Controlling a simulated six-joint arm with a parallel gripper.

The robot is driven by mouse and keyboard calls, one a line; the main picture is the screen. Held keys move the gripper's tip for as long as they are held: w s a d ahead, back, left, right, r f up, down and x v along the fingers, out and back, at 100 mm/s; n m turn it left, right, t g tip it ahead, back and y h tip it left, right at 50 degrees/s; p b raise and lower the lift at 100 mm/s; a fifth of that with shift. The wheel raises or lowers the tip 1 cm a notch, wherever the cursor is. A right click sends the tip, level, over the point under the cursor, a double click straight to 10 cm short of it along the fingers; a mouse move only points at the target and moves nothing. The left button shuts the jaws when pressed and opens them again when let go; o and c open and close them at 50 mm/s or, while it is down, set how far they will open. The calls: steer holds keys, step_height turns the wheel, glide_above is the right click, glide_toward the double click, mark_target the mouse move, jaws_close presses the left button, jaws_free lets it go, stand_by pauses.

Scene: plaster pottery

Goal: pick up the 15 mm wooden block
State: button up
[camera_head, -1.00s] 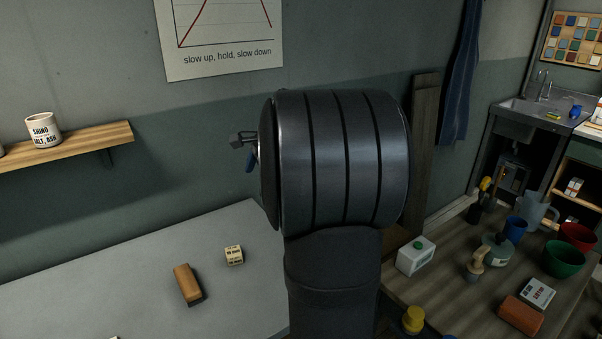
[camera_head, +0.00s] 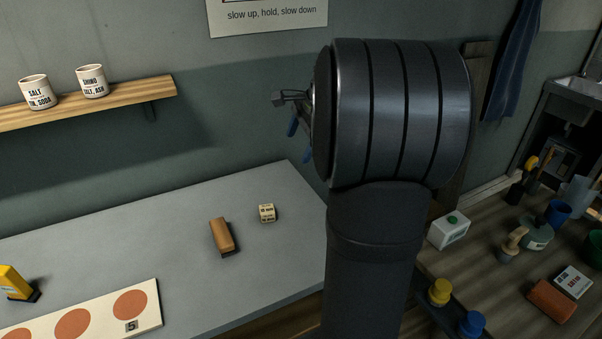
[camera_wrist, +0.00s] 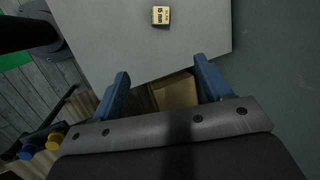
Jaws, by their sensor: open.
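The small pale wooden block (camera_head: 267,213) with dark print lies on the grey tabletop (camera_head: 170,240), near its right edge. It also shows at the top of the wrist view (camera_wrist: 160,15), where its print seems to read 15 MM. My gripper (camera_wrist: 162,67) is open, with its two blue fingers apart and nothing held. In the wrist view the block lies beyond the fingertips, clear of both. In the head view my gripper (camera_head: 299,142) is above the block and slightly to its right, mostly hidden behind my wrist.
A brown block with a dark underside (camera_head: 221,236) lies just left of the small block. A white board with orange discs (camera_head: 72,324) and a yellow item (camera_head: 15,284) are at front left. A brown box (camera_wrist: 175,92) shows between the fingers, beyond the tabletop edge. A wall shelf (camera_head: 90,105) holds two cups.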

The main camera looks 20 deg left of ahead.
steer(key=m+g+h, duration=0.1)
steer(key=m+h, duration=0.2)
steer(key=h, duration=0.1)
glide_above(267, 208)
steer(key=s, duration=0.1)
step_height(267, 208, down, 12)
step_height(267, 208, down, 13)
steer(key=shift+r, duration=0.1)
steer(key=f, duration=0.5)
steer(key=shift+w, duration=0.4)
steer(key=c, duration=1.1)
